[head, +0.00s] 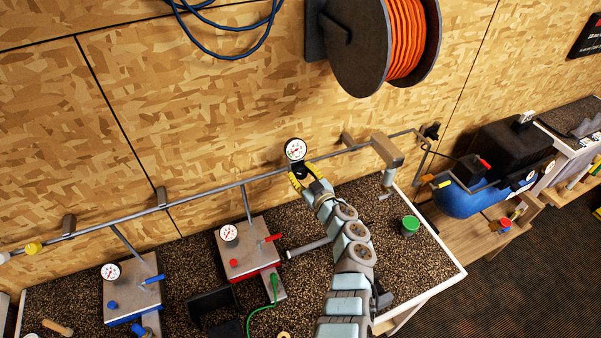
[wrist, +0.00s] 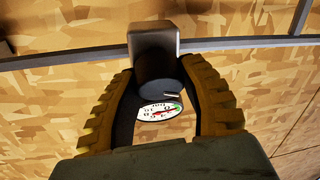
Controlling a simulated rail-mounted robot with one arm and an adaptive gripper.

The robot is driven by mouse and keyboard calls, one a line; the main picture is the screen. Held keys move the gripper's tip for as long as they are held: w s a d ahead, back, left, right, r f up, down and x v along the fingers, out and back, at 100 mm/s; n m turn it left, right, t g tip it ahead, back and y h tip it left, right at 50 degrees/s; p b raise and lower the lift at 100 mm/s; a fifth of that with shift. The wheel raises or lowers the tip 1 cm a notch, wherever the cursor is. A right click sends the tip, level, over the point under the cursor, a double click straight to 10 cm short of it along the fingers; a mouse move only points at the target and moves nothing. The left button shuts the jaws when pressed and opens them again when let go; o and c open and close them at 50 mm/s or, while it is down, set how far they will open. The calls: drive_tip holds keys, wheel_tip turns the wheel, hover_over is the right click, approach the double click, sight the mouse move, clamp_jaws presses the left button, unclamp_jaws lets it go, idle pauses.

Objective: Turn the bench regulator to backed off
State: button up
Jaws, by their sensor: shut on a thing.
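The bench regulator is on the pipe along the wall, with a round white gauge (head: 295,149) facing out and a dark knob below it. In the wrist view its grey body (wrist: 153,42) hangs from the pipe, with the dark knob (wrist: 158,75) under it and the gauge (wrist: 160,110) beyond. My gripper (head: 301,178) has its yellow ridged fingers on both sides of the knob. In the wrist view my gripper (wrist: 165,100) is shut on the knob from left and right. The gauge needle is too small to read for certain.
Below stands a speckled bench with a red-based unit (head: 248,252), a blue-based unit (head: 130,290) and a green-lidded pot (head: 410,225). The wall pipe (head: 200,197) runs left and right of the regulator. A hose reel (head: 362,45) with orange hose hangs above right.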

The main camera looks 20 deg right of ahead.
drive_tip(key=shift+f, duration=0.25)
drive_tip(key=o, duration=1.2)
drive_tip(key=shift+r, duration=0.15)
drive_tip(key=shift+s, duration=0.1)
drive_tip(key=shift+s+d+r, duration=0.1)
drive_tip(key=shift+s+d, duration=0.25)
drive_tip(key=shift+s, duration=1.6)
drive_tip(key=shift+s+d+f, duration=0.1)
drive_tip(key=shift+s+d, duration=0.25)
drive_tip(key=shift+s, duration=1.55)
drive_tip(key=shift+s+d+r, duration=0.1)
drive_tip(key=shift+s+d, duration=0.25)
drive_tip(key=shift+s, duration=1.6)
